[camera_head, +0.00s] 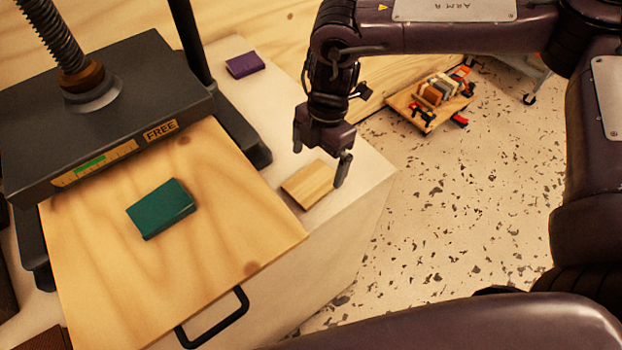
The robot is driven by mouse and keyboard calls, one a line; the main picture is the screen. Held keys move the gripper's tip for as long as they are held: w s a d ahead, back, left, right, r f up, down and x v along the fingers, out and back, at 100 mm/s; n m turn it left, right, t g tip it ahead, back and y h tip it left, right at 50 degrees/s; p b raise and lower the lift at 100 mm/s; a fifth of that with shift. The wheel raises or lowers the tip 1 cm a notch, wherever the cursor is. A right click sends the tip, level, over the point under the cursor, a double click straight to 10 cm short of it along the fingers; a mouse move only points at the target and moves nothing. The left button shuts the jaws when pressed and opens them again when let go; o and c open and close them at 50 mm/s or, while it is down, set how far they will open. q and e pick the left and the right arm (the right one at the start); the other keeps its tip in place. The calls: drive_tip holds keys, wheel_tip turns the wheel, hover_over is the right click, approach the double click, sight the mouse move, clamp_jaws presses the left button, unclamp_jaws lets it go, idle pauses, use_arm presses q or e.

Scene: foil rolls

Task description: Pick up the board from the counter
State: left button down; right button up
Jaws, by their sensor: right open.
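A small pale wooden board (307,186) lies flat on the white counter (352,206), near its right edge. My right gripper (318,168) points down at the board with its two fingers apart and nothing held between them. One finger shows beyond the board's far left side, the other at its right end. I cannot tell whether the fingers touch the board or hover over it. My left gripper is not in view.
A dark press (110,110) marked FREE stands at left. Its plywood sheet (230,215) with a black handle (215,318) carries a green book-like block (161,208). A purple block (245,65) lies behind. A low wooden cart (432,100) stands on the speckled floor.

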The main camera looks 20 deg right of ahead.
sight(313, 182)
drive_tip(key=f, duration=0.2)
drive_tip(key=a+f+p, duration=0.1)
drive_tip(key=f, duration=0.2)
drive_tip(key=shift+s, duration=0.15)
drive_tip(key=c, duration=1.1)
